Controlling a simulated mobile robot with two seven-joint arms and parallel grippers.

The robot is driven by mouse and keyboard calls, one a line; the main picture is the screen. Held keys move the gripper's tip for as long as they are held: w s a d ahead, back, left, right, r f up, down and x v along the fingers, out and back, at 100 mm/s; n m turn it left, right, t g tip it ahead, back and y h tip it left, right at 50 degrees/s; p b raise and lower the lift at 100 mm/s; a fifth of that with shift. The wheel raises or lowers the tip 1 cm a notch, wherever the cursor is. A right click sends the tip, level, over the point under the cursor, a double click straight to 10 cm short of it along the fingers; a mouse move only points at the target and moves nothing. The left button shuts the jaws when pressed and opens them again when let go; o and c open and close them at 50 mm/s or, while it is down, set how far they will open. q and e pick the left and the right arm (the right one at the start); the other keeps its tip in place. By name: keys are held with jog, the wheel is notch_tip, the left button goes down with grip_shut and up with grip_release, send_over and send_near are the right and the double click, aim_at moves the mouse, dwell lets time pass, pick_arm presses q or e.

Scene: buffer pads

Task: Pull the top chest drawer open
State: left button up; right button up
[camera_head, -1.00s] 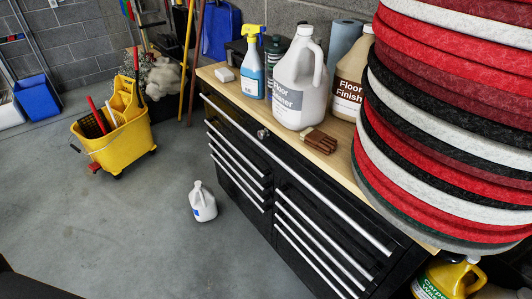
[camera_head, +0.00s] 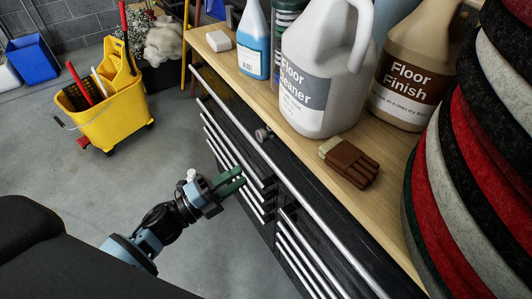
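The black chest (camera_head: 268,165) stands under a wooden top. Its wide top drawer (camera_head: 233,110) has a long silver bar handle (camera_head: 287,188) running along the front, and it looks shut. A round lock knob (camera_head: 262,134) sits near the top edge. My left gripper (camera_head: 241,177) has green fingers that show a narrow gap and hold nothing. In the picture it is left of the top handle, in front of the lower drawers, apart from the top handle. My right gripper is not in view.
On the wooden top (camera_head: 270,98) stand a floor cleaner jug (camera_head: 310,75), a floor finish jug (camera_head: 408,75), a blue spray bottle (camera_head: 253,42), a brush (camera_head: 350,162) and stacked round pads (camera_head: 470,190). A yellow mop bucket (camera_head: 110,115) stands on the floor at left.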

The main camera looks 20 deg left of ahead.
pick_arm(q)
jog(key=p+x, duration=0.1)
jog(key=x, duration=0.6)
jog(key=shift+d+r, duration=0.15)
jog(key=shift+d, duration=0.15)
jog(key=shift+w, duration=0.1)
jog(key=shift+c, duration=0.5)
grip_shut()
